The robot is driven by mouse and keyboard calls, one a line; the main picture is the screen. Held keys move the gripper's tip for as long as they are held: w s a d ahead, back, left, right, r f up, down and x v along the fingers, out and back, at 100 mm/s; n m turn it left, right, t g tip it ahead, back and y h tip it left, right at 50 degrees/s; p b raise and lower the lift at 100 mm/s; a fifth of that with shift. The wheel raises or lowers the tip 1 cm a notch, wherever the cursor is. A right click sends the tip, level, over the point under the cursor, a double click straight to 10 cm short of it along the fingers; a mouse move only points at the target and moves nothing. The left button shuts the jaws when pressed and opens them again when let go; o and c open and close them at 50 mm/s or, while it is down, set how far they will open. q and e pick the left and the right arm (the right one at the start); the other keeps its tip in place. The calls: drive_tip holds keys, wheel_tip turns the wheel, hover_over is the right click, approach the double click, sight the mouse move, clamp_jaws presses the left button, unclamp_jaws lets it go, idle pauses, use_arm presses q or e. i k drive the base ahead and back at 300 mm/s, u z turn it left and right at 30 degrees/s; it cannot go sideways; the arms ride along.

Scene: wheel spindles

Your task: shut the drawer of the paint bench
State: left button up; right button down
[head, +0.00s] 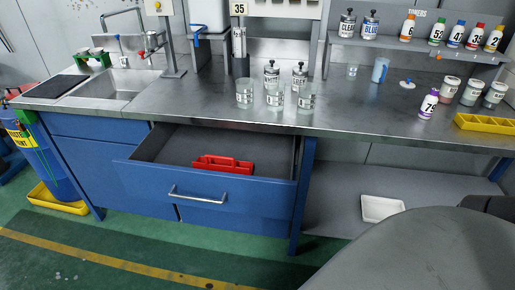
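The paint bench has a long grey metal top (200,114) on a blue frame. Its wide blue drawer (145,180) is pulled out towards me, below the middle left of the top. A silver bar handle (197,196) is on the drawer front. A red caddy (222,165) lies inside the grey drawer, near its middle. Neither of my grippers shows in the head view.
Clear beakers (276,98) and several bottles stand on the top. A sink (113,87) is at the left. A yellow tray (485,123) is at the right edge. A white tray (381,208) sits on the lower shelf. Green floor (150,237) before the drawer is clear.

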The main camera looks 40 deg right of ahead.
sight(160, 168)
drive_tip(key=u, duration=1.35)
drive_tip(key=i, duration=0.85)
drive_tip(key=z, duration=2.6)
